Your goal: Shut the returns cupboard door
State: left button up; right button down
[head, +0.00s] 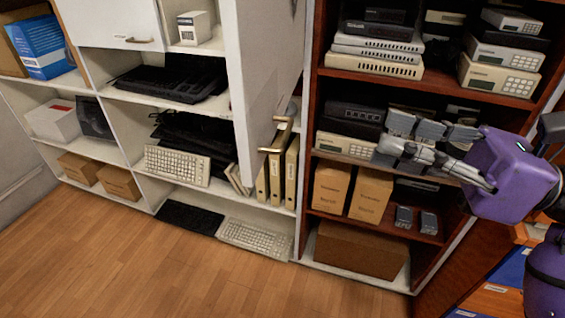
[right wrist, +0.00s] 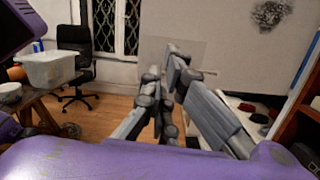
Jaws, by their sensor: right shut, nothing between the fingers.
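A white cupboard door (head: 262,70) stands open in the middle of the head view, jutting out between the white shelves and the red-brown shelves. A brass handle (head: 278,136) is at its lower end. I see no label naming it as the returns cupboard. My right gripper (head: 387,141) is shut and empty, to the right of the handle and apart from it, in front of the red-brown shelves (head: 375,78). Its closed fingers (right wrist: 166,72) also show in the right wrist view, before a pale panel (right wrist: 225,50) that I cannot identify for sure. My left gripper is not in view.
The red-brown shelves hold network boxes and cartons (head: 331,187). A small white cupboard door (head: 105,18) at top left is shut. The wooden floor (head: 130,265) in front is clear.

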notch_tip(320, 180, down, 3)
jog(key=s+n+g+h, duration=0.1)
jog(key=n, duration=0.1)
jog(key=p, duration=0.2)
send_near(257, 154)
jog(key=x, duration=0.3)
jog(key=p+x, duration=0.1)
jog(key=x, duration=0.2)
jog(key=shift+s+a+r, duration=0.1)
jog(key=shift+a+r, duration=0.1)
jog(key=shift+a, duration=0.15)
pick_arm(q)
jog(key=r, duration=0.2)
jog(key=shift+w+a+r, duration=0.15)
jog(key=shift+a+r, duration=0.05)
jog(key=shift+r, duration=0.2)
pick_arm(e)
jog(key=shift+a, duration=0.15)
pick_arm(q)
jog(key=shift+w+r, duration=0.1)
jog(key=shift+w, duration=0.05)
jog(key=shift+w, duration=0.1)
